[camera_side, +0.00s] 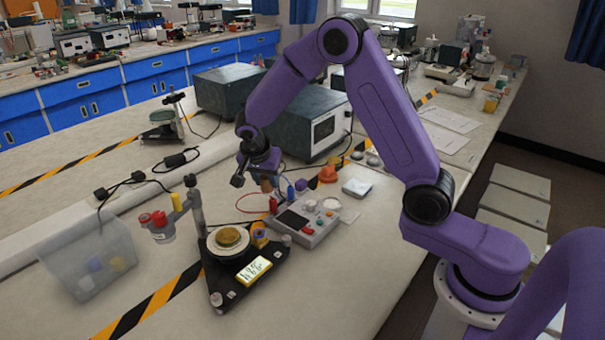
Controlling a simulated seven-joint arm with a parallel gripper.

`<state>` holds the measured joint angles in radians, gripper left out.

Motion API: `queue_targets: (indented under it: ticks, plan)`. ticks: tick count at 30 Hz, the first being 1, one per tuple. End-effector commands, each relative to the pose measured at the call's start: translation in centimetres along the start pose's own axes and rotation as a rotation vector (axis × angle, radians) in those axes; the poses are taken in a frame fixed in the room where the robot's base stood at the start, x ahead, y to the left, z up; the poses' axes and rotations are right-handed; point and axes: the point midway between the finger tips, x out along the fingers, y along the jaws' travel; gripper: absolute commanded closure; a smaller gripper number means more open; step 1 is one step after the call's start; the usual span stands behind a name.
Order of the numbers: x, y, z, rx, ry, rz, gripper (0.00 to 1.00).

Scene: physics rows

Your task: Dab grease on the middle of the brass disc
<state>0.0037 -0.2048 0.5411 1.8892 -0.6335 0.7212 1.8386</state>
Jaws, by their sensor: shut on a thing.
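The brass disc (229,237) lies on a pale round plate (213,248) on a black triangular stand (226,284), left of centre. My gripper (265,178) is behind and to the right of the disc, above it and clear of it. It is shut on a small brown thing (266,186), whose lower part is hard to make out against the clutter below. I cannot tell whether it carries grease. The top of the disc shows from this side, with nothing touching it.
A grey control box (318,229) with knobs stands right of the disc. A clear bin (92,262) stands at the left. A dark instrument box (304,122) is behind my gripper.

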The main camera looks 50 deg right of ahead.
Motion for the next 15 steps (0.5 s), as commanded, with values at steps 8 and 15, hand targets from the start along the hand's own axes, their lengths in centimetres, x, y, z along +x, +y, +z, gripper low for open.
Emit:
queue_targets:
  ticks: [8, 15]
  plan:
    - [-6.7, -4.9, 8.3, -0.205, -0.009, -0.09, 0.89]
    - [-10.3, -6.3, 12.8, -0.311, -0.02, -0.131, 0.89]
